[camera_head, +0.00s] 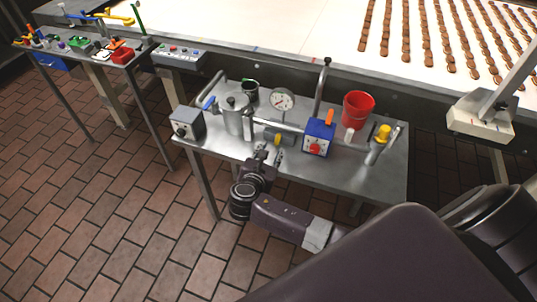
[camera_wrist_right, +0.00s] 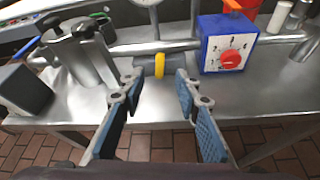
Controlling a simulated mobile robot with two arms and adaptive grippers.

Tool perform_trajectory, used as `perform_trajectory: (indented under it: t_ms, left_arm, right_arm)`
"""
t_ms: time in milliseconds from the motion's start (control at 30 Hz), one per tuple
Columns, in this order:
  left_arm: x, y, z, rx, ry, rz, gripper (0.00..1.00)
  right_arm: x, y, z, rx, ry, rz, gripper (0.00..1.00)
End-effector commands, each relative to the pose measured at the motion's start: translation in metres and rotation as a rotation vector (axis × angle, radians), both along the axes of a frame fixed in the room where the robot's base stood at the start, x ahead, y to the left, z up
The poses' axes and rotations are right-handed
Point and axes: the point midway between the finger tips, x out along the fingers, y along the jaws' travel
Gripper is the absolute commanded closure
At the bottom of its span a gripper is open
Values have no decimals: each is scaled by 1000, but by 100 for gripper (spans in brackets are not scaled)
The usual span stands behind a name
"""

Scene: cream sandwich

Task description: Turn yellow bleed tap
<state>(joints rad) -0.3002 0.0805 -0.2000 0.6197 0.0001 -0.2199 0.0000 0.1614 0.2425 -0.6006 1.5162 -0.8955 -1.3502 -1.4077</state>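The yellow bleed tap (camera_head: 277,139) is a small yellow handle on a grey fitting below the horizontal pipe, left of the blue box. In the right wrist view, the yellow tap (camera_wrist_right: 160,65) stands upright, ahead of and between the fingertips. My right gripper (camera_head: 270,154) reaches in from the table's front edge. In the wrist view, the right gripper (camera_wrist_right: 159,82) is open and empty, its fingers apart on either side of the tap's line, with no visible contact. My left gripper is not in view.
A blue box with a red knob (camera_head: 317,138) stands right of the tap. A metal pot (camera_head: 236,116) and grey box (camera_head: 187,123) stand left. A red bucket (camera_head: 358,108) and another yellow-topped valve (camera_head: 382,134) are farther right. The steel table's (camera_head: 220,151) front strip is mostly clear.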

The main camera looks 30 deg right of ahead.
Motion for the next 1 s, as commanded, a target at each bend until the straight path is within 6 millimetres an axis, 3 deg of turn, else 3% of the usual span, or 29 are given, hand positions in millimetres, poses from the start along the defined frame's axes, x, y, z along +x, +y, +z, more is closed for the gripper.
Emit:
perform_trajectory:
  t_ms: [233, 800, 900, 967, 1000]
  left_arm:
    - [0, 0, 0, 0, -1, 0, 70]
    - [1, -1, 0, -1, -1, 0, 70]
    - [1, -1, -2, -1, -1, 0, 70]
    - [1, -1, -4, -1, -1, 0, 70]
    - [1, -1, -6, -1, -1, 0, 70]
  right_arm:
    - [-18, 19, 11, 0, 0, 1, 70]
    - [-20, 20, 11, 0, 0, 0, 70]
    - [-22, 20, -5, 26, 10, -2, 70]
    - [-26, 19, -27, 71, 21, -8, 70]
    - [-31, 20, -47, 112, 32, -16, 70]
